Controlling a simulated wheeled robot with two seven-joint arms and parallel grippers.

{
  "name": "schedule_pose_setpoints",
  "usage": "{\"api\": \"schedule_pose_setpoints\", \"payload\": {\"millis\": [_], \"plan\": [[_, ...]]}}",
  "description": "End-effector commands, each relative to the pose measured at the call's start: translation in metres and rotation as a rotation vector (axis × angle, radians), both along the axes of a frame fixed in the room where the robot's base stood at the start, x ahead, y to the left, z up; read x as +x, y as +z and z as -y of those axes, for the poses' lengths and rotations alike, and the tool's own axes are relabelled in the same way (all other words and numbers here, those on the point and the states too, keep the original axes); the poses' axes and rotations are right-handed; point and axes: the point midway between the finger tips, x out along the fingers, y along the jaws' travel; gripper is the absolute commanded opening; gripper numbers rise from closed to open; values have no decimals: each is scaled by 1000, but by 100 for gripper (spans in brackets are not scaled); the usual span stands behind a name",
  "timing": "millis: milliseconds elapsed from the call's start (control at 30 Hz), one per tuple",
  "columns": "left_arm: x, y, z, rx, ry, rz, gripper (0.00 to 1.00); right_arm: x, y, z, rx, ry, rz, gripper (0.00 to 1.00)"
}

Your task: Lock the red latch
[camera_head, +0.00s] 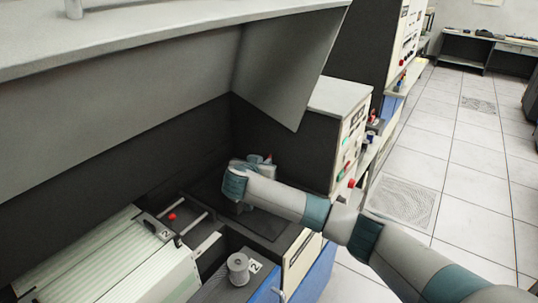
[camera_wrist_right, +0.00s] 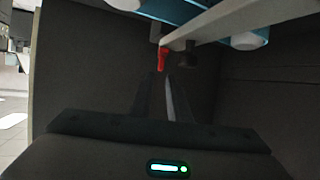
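A small red latch (camera_wrist_right: 162,58) shows in the wrist view, just beyond the fingertips of my right gripper (camera_wrist_right: 166,80). It hangs beside a pale beam and a dark bracket. The right gripper's dark fingers lie close together, with nothing visible between them; contact with the latch cannot be told. In the head view my right arm reaches from the lower right into the dark recess, and its wrist largely hides the gripper (camera_head: 262,163). The latch is not clear there. My left gripper is not in view.
A grey overhanging panel (camera_head: 130,110) covers the recess. A ribbed card tray (camera_head: 110,262) with a red knob (camera_head: 172,216) is at the lower left. A grey spool (camera_head: 238,268) stands nearby. A control panel (camera_head: 350,140) borders the recess at right; tiled floor is open beyond.

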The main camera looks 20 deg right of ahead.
Motion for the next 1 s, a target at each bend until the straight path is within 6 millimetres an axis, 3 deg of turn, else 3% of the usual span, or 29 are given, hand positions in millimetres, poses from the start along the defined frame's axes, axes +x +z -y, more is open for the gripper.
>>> {"api": "schedule_pose_setpoints", "payload": {"millis": [500,1000], "plan": [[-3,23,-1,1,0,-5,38,48,-23,30,-1,-1,-1,16],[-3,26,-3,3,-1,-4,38,60,-30,38,1,1,-1,16]]}}
